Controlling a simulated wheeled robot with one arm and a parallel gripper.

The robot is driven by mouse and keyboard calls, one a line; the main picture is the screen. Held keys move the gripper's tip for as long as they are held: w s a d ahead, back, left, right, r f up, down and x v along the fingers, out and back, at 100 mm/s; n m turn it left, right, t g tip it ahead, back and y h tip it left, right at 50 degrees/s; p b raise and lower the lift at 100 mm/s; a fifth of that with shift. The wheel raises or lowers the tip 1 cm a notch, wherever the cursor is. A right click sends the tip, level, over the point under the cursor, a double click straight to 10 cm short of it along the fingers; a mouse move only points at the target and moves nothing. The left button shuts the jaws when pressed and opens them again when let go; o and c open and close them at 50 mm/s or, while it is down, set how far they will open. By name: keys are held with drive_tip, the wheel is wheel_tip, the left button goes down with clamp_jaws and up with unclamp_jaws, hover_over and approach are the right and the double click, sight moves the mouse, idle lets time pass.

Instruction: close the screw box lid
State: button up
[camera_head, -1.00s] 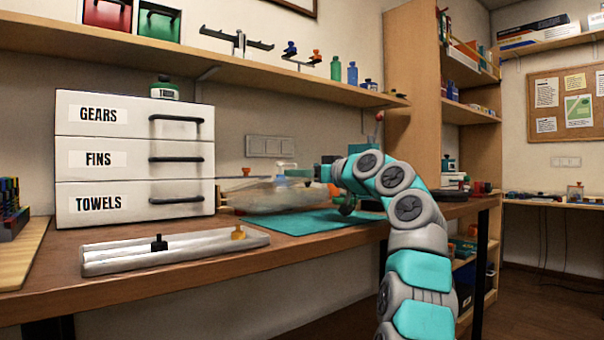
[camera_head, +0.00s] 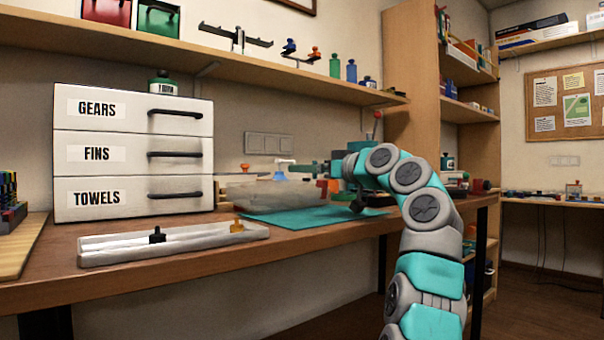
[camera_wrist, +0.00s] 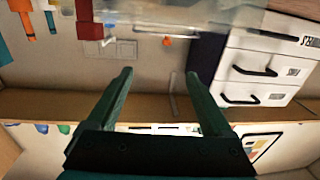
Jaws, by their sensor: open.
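A clear, see-through box (camera_head: 265,194) stands on the teal mat (camera_head: 310,219) in the head view, left of my gripper; I take it as the screw box. Small orange knobs show near it, but its lid edge and angle are hard to make out. My gripper (camera_head: 298,168) points left at the box's right end, a little above it. In the wrist view my gripper (camera_wrist: 159,77) has its two green fingers apart with nothing between them. A clear surface (camera_wrist: 150,18) and an orange knob (camera_wrist: 167,41) lie beyond the fingertips.
A white drawer unit (camera_head: 133,157) stands left of the box. A long pale tray (camera_head: 110,252) with black and orange knobs lies at the front left of the bench. A shelf (camera_head: 245,75) runs above. The bench front between tray and mat is clear.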

drive_tip(key=v, duration=0.4)
drive_tip(key=shift+s+d, duration=0.15)
